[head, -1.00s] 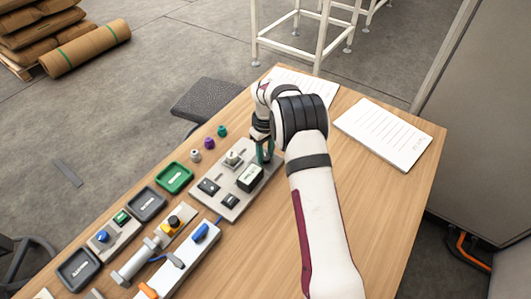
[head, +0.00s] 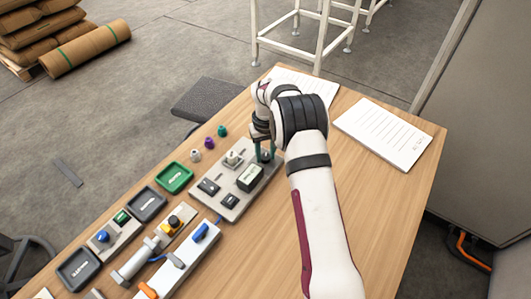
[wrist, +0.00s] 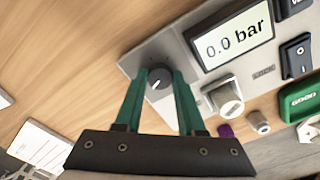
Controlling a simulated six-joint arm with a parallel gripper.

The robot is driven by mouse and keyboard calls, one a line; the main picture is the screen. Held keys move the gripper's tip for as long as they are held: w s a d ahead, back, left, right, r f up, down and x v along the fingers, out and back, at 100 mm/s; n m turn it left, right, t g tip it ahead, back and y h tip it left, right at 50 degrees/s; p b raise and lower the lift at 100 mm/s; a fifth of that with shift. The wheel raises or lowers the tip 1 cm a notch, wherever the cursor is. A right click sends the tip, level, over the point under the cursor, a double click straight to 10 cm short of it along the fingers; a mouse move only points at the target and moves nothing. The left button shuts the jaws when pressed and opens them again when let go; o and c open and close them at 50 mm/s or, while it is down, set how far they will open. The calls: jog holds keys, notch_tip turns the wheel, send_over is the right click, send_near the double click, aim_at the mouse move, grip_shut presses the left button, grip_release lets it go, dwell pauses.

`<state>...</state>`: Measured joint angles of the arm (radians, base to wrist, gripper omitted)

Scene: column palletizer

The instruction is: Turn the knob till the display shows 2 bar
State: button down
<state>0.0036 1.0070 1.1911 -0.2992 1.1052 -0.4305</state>
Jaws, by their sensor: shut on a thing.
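The black knob (wrist: 158,80) sits on the grey panel (wrist: 170,42), with a light pointer line on its face. My gripper (wrist: 160,74) has its two green fingers shut on the knob, one on each side. In the head view my gripper (head: 265,154) reaches down to the panel's far right end (head: 272,172), partly behind my arm. The display (wrist: 233,42) reads 0.0 bar in the wrist view. It also shows in the head view (head: 250,177), too small to read.
A grey-white selector (wrist: 224,95) and a black rocker switch (wrist: 296,54) are on the panel near the display. Purple (head: 209,143), grey and teal small knobs and a green tray (head: 174,178) lie beside the panel. Paper sheets (head: 383,134) lie at the right.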

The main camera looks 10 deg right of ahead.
aim_at(265, 156)
jog(key=m, duration=0.4)
jog(key=shift+m, duration=2.8)
jog(key=c, duration=0.5)
grip_release()
notch_tip(265, 156, up, 16)
jog(key=shift+f, duration=0.1)
